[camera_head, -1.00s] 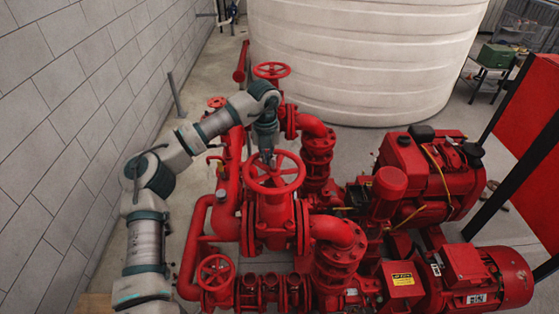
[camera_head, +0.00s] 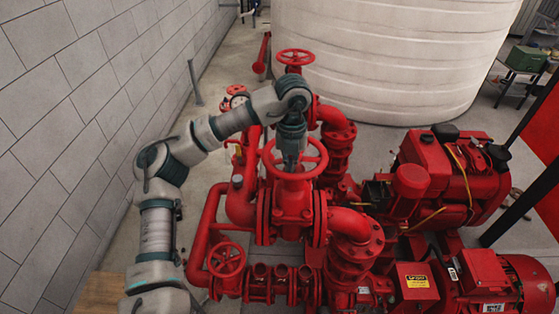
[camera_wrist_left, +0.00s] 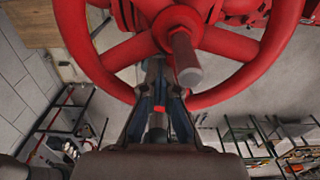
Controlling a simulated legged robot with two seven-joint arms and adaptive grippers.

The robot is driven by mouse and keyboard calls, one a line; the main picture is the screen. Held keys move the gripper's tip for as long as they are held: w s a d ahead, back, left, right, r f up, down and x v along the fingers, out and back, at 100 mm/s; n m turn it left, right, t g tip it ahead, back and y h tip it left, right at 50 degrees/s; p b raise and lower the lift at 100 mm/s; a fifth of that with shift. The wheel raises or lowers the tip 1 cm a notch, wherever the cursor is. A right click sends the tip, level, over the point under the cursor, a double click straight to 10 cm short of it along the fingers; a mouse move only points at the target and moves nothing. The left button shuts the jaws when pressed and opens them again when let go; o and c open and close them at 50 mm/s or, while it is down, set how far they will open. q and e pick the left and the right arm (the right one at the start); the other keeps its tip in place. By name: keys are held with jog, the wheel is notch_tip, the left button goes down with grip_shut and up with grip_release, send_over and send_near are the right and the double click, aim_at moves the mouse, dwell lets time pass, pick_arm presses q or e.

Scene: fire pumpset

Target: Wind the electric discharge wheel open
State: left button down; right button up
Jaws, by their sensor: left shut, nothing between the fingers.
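A red handwheel (camera_head: 322,158) with spokes tops the central red valve, and I take it as the electric discharge wheel. My left gripper (camera_head: 290,168) points down from above, at the far part of this wheel near its hub. In the left wrist view the wheel (camera_wrist_left: 277,62) fills the top, with its threaded stem (camera_wrist_left: 185,58) sticking out from the hub. The left fingers (camera_wrist_left: 163,75) are shut with nothing between them, and their tips overlap the wheel near the stem. I cannot tell whether they touch it. My right gripper is not in view.
Other red handwheels stand behind (camera_head: 295,56) and at the front left (camera_head: 227,260). Red pipes and pump bodies crowd the right, with an engine (camera_head: 440,180) and a motor (camera_head: 500,285). A white tank (camera_head: 390,60) is behind. A block wall (camera_head: 90,130) bounds the left.

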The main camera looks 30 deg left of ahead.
pick_arm(q)
jog(key=shift+w+d, duration=0.15)
jog(key=shift+d, duration=0.5)
jog(key=shift+a, duration=0.25)
jog(key=shift+r, duration=0.15)
notch_tip(320, 180, up, 8)
jog(key=p, duration=0.5)
jog(key=shift+f, duration=0.2)
jog(key=shift+a+f, duration=0.1)
jog(key=shift+a, duration=0.15)
